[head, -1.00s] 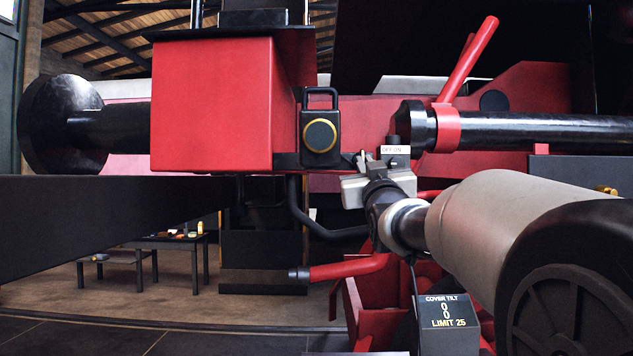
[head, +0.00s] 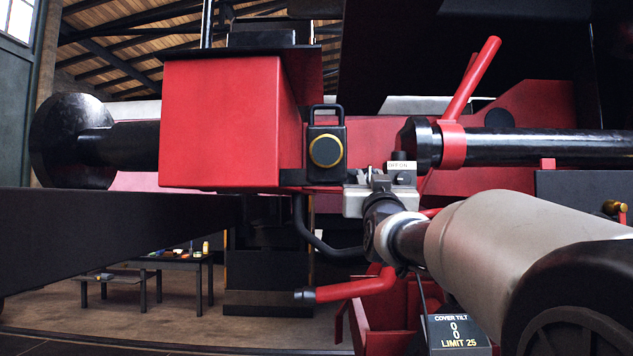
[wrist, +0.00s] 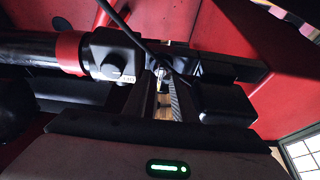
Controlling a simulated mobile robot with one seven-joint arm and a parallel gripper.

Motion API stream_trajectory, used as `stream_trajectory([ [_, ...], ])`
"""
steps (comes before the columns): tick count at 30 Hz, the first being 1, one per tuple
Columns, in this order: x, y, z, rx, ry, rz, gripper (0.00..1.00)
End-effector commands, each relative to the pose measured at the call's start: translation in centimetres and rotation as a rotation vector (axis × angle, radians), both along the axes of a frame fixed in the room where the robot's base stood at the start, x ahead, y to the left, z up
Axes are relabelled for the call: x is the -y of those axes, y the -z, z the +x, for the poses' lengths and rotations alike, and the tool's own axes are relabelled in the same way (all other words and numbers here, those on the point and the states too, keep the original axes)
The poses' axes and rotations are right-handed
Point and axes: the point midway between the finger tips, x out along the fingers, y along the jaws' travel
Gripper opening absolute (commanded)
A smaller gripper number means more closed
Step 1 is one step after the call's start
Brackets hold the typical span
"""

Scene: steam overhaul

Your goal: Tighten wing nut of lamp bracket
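The black lamp (head: 325,152) with a yellow-ringed round lens and a top handle hangs beside the red box. It is a dark block right of my fingers in the wrist view (wrist: 225,104). My gripper (head: 378,180) reaches in just right of and below the lamp. In the wrist view my two fingers (wrist: 163,84) stand a little apart, with a gap showing between them. A small metallic piece (wrist: 160,72), perhaps the wing nut, shows at the tips. Whether the fingers touch it, I cannot tell. The bracket is mostly hidden in shadow.
An OFF/ON switch box (head: 403,168) sits close right of my fingertips; its knob (wrist: 112,69) shows in the wrist view. A thin dark cable (wrist: 140,42) crosses above the fingers. The red box (head: 220,125) stands left, a red lever (head: 472,80) right.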

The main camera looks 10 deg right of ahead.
Motion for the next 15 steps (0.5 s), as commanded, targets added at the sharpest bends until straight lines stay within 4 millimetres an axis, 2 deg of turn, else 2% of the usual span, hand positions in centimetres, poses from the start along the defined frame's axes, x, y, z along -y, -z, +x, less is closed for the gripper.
stream_trajectory([
  [9,0.0,0.2,-0.1,-0.003,0.001,-0.001,0.25],
  [15,-0.5,1.2,-2.5,-0.003,0.000,-0.002,0.25],
])
